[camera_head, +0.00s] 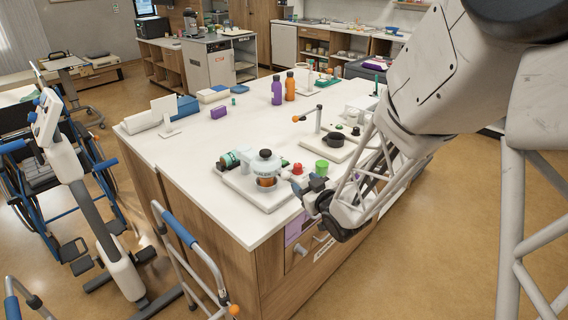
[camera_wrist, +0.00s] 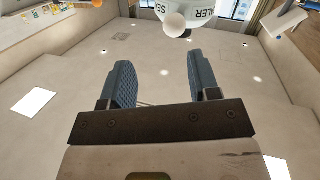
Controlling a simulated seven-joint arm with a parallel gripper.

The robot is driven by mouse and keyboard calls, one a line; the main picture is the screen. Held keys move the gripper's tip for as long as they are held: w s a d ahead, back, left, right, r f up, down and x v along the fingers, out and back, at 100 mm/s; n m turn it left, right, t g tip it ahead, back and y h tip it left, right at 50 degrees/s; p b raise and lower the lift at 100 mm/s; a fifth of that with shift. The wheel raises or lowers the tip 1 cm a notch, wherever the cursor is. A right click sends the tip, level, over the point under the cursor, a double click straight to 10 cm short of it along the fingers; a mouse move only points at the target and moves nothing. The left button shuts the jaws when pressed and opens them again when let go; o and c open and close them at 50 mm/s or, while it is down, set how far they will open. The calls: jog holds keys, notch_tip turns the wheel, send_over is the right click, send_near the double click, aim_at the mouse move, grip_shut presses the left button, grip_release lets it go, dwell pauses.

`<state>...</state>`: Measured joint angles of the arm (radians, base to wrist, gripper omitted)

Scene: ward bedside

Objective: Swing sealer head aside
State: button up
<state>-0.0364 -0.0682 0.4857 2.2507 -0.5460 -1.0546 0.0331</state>
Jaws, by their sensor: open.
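The sealer head (camera_head: 264,164) is a whitish round body with a black knob on top, above an amber container on a white tray in the head view. In the wrist view the white sealer head (camera_wrist: 200,10), with part of its lettering showing, is cut off by the top edge. A pale ball knob (camera_wrist: 174,24) projects from it towards my gripper. My gripper (camera_wrist: 160,62) is open and empty, with the knob beyond its two blue-grey fingertips and apart from them. In the head view my gripper (camera_head: 309,185) is at the tray's right side, close to the sealer.
The white tray (camera_head: 234,181) also holds a teal-banded jar (camera_head: 229,160) at left. A green cup (camera_head: 321,168) stands close to my gripper. A stand with a dark pot (camera_head: 334,141) is behind. Purple (camera_head: 276,91) and orange (camera_head: 290,87) bottles stand farther back. The left middle counter is clear.

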aim_at(288, 177)
jog(key=shift+a+f+n+y, duration=0.4)
jog(key=shift+a+f+y, duration=0.35)
jog(key=shift+y, duration=0.15)
jog(key=shift+w+a, duration=0.1)
jog(key=shift+w, duration=0.1)
jog(key=shift+x, duration=3.7)
jog(key=shift+r, duration=0.1)
grip_shut()
